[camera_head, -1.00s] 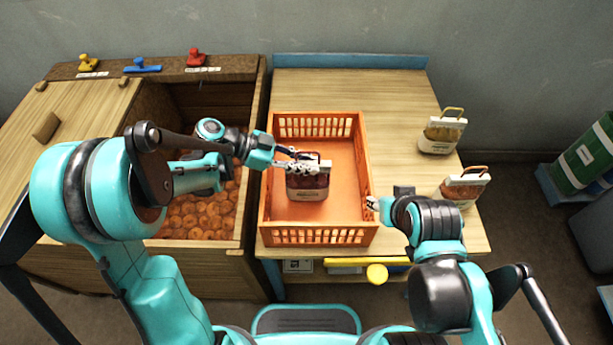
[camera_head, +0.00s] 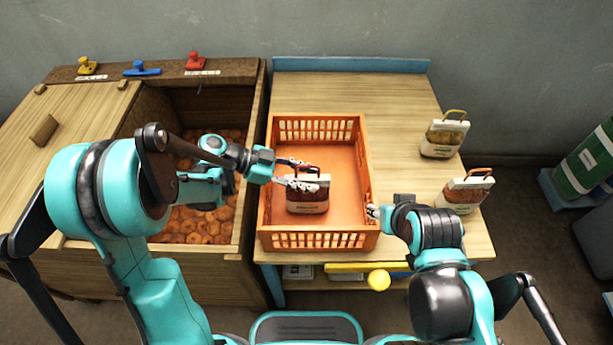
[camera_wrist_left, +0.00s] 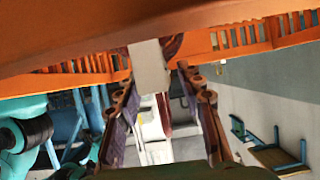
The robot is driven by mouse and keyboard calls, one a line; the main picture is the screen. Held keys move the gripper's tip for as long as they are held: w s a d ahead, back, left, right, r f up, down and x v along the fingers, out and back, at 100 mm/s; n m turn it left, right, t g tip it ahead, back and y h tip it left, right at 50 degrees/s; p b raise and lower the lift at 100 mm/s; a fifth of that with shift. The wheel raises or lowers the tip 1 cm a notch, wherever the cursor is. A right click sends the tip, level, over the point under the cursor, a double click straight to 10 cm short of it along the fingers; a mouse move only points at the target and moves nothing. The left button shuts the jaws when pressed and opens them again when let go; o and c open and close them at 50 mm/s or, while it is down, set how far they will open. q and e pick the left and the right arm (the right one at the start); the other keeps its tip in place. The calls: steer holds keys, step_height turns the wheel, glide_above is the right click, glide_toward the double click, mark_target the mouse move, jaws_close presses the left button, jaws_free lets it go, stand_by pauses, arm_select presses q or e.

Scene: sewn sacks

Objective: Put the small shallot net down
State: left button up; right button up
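The small shallot net (camera_head: 307,203), dark red with a white top band and maroon handle, stands in the orange crate (camera_head: 318,239), near its front left. My left gripper (camera_head: 305,174) is at the top of the net, its fingers spread on either side of the handle. In the left wrist view the fingers (camera_wrist_left: 162,105) are apart, with a pale band and a bit of maroon between them. My right gripper (camera_head: 372,211) is at the crate's right wall; its fingers are too small to tell whether open.
Two other nets, one with a yellow handle (camera_head: 443,138) and one with an orange handle (camera_head: 465,191), stand on the table (camera_head: 350,90) right of the crate. A wooden bin (camera_head: 250,215) of onion-like bulbs is at left. The crate's back is clear.

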arm_select(q)
steer(key=shift+a+r, duration=0.25)
arm_select(e)
steer(key=shift+r, duration=0.2)
arm_select(q)
steer(key=p+v, duration=0.4)
steer(key=v, duration=0.7)
arm_select(e)
step_height(320, 180, up, 3)
steer(key=shift+w+r, duration=0.1)
steer(key=shift+r, duration=0.05)
arm_select(q)
steer(key=s+a+r+n+t+y, duration=0.3)
steer(key=s+a+n+t+y, duration=0.4)
steer(key=s+n+y, duration=0.5)
steer(key=shift+a+n+y, duration=0.2)
steer(key=shift+n+y, duration=0.2)
steer(key=shift+n, duration=2.6)
